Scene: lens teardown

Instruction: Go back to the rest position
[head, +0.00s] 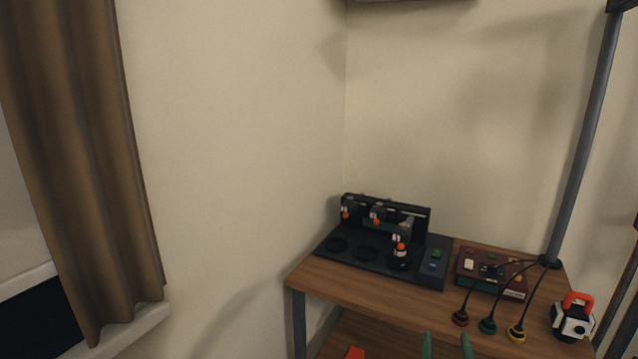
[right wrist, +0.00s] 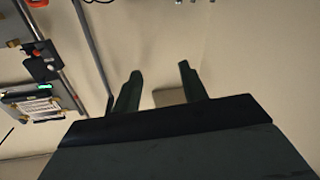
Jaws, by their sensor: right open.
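My right gripper (head: 447,346) shows at the bottom edge of the head view as two green fingertips, spread apart with nothing between them. It stands in front of the table's near edge. In the right wrist view the two dark fingers (right wrist: 160,90) are open and empty, with plain wall behind them. My left gripper is not in either view.
A wooden table (head: 350,299) carries a black fixture (head: 378,262), a dark red box (head: 480,272) with several cabled plugs, and a black-and-white object with an orange handle (head: 572,318). A grey post (head: 585,135) rises at right. A curtain (head: 85,170) hangs left.

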